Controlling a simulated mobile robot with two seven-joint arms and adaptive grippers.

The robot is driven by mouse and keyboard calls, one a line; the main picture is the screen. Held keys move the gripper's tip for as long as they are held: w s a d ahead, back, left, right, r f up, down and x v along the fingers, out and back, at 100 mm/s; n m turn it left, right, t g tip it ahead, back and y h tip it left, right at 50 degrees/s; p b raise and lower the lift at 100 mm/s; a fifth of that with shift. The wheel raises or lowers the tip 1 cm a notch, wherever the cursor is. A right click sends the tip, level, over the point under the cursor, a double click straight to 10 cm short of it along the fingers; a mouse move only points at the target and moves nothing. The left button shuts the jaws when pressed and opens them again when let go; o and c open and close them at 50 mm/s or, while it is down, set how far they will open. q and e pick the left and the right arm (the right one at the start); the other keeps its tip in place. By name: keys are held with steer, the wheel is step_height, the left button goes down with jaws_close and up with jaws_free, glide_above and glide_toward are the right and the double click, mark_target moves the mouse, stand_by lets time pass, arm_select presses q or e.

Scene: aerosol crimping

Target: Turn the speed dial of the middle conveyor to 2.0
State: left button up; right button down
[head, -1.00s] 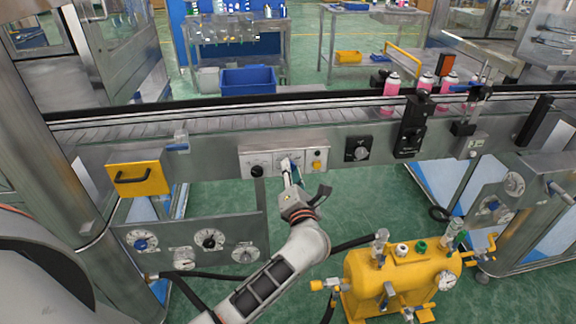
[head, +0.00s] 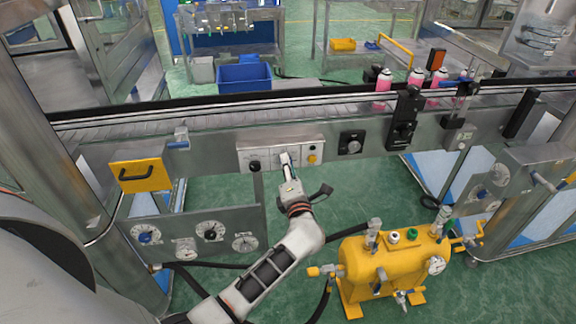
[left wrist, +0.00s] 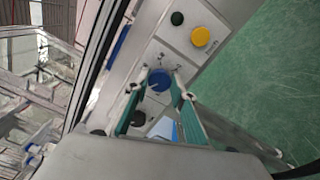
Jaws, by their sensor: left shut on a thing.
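The control panel (head: 247,156) is a pale plate on the front of the middle conveyor (head: 215,143). Its blue dial (left wrist: 158,80) shows in the left wrist view with a scale around it. My left gripper (head: 285,158) reaches the panel from below and covers this dial in the head view. In the left wrist view the fingers of my left gripper (left wrist: 158,90) are on either side of the dial, shut on it. The dial's exact reading is too small to tell. My right gripper is not in view.
Pink cans (head: 383,80) stand on the belt. A yellow tank (head: 365,265) stands below right, near my left arm.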

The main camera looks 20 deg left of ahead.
arm_select(q)
steer(key=o, duration=1.1)
steer(key=v, duration=1.2)
